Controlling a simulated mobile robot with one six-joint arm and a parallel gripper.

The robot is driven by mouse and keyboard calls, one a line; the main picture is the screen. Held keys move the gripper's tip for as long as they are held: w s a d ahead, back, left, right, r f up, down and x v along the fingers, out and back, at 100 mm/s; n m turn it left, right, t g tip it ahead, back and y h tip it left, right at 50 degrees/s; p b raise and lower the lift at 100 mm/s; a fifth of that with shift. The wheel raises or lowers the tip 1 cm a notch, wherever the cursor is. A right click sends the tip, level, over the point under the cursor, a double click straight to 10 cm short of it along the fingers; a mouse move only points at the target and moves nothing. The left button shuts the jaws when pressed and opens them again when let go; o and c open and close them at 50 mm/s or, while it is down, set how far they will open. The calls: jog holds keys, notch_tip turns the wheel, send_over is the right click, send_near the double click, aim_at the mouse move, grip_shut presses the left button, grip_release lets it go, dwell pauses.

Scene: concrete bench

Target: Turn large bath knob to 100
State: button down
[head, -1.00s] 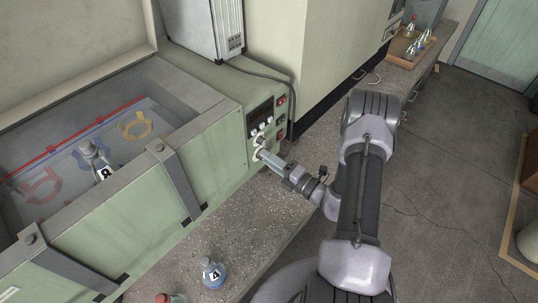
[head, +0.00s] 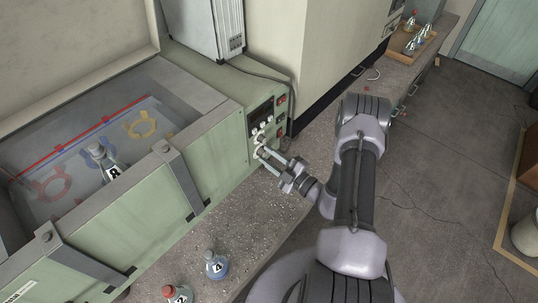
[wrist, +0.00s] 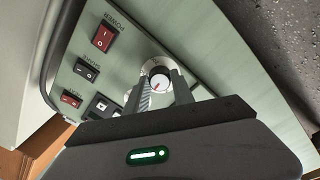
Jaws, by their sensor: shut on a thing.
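My gripper (wrist: 161,86) is shut on the knob, one finger on each side. In the head view my gripper (head: 265,157) reaches the front control panel of the green bath (head: 220,150), and its fingers largely hide the knob. A small display and smaller knobs (head: 262,127) sit above it.
Red and black switches (wrist: 103,36) line the panel beside the knob. Two labelled flasks, one blue (head: 216,267) and one red-capped (head: 177,293), stand on the bench in front. Another flask (head: 112,170) stands inside the open bath.

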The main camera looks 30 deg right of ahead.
jog(key=shift+m, duration=0.7)
jog(key=c, duration=1.1)
grip_release()
jog(key=shift+s, duration=0.1)
jog(key=p+v, duration=0.2)
jog(key=v, duration=1.5)
jog(key=shift+s, duration=0.15)
